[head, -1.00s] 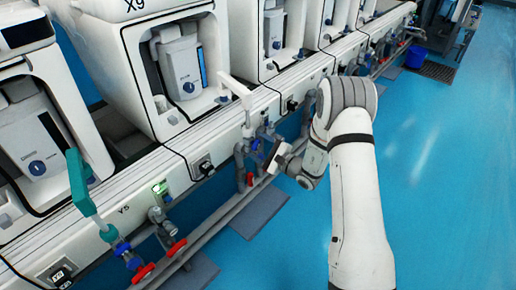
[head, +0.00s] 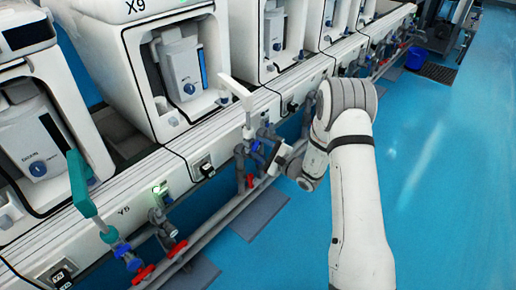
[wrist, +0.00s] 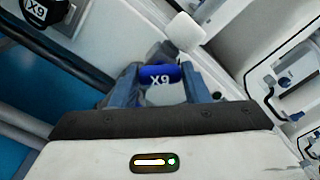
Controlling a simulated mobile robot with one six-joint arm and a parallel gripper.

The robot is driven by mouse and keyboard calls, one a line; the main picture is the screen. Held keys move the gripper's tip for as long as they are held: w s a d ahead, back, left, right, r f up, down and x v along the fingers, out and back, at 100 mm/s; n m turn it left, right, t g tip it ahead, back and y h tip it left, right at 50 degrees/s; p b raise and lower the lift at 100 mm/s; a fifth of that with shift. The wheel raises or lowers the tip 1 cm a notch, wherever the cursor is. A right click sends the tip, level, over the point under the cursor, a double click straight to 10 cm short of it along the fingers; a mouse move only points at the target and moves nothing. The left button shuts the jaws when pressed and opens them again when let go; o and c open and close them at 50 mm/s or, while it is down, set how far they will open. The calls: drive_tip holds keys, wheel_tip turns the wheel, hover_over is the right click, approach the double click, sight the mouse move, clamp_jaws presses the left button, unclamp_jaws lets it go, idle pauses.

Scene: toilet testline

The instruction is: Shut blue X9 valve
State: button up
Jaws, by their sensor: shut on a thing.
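The blue X9 valve handle (wrist: 160,75) is in the upper middle of the wrist view, its white X9 label upside down. The fingers of my gripper (wrist: 161,84) stand on both sides of it, and I am shut on it. In the head view a small blue valve handle (head: 257,146) shows on the grey pipes below the white bench edge. My gripper (head: 272,158) is beside it there, small and partly hidden by my wrist, so the fingertips are hard to make out.
Red valve handles (head: 250,181) sit lower on the same pipework. A white tap lever (head: 236,88) rises above the valve. A black round part labelled X9 (wrist: 38,12) is at the wrist view's upper left. The blue floor (head: 440,190) on the right is clear.

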drive_tip(key=shift+r, duration=0.1)
drive_tip(key=m+p, duration=0.1)
drive_tip(key=m, duration=0.3)
drive_tip(key=shift+m+p, duration=0.3)
drive_tip(key=shift+p, duration=0.1)
drive_tip(key=m+p, duration=0.1)
drive_tip(key=m, duration=0.3)
drive_tip(key=shift+w+m+p, duration=0.1)
drive_tip(key=shift+m+p, duration=0.2)
drive_tip(key=o, duration=1)
drive_tip(key=p+v, duration=0.1)
drive_tip(key=v, duration=0.7)
drive_tip(key=shift+p, duration=0.35)
